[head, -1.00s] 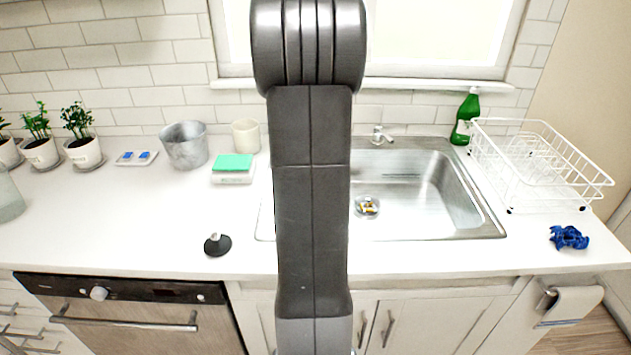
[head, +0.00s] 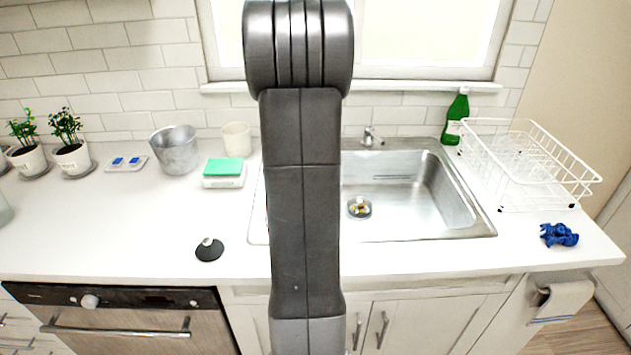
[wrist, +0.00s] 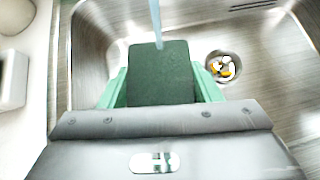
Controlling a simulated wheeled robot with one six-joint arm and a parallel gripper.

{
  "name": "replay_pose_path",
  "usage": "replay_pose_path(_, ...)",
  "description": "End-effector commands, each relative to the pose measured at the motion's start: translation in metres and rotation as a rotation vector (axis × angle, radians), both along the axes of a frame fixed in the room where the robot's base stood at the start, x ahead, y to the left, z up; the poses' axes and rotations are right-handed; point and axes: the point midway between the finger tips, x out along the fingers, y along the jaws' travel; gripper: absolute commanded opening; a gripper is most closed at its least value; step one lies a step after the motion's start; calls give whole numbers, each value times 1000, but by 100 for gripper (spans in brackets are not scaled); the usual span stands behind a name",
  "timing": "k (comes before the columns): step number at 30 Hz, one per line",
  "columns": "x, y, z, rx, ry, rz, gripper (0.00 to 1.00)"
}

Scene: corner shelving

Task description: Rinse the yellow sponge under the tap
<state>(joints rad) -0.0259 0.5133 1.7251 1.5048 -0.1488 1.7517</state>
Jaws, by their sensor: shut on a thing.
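In the wrist view my gripper (wrist: 160,95) is shut on a dark green rectangular pad (wrist: 160,72), which looks like the scouring face of a sponge; no yellow shows on it. The pad is over the sink basin (wrist: 100,45). A pale blue stream of water (wrist: 155,20) comes down from the top edge and meets the pad's far edge. The tap (head: 371,137) stands behind the sink in the head view; its spout is hardly visible. My arm hides my gripper and the left part of the sink (head: 440,236) there.
The drain (wrist: 222,67) holds yellow and white scraps. A green-topped block (head: 224,170), a metal bucket (head: 175,150) and a black-based stopper (head: 209,250) stand left of the sink. A green bottle (head: 457,115), a dish rack (head: 530,165) and a blue crumpled cloth (head: 559,235) are right.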

Motion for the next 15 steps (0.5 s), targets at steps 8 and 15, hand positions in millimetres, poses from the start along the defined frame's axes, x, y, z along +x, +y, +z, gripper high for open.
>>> replay_pose_path(8,-20,12,-2,1,0,1,34)
replay_pose_path(15,-37,21,-1,0,0,1,34)
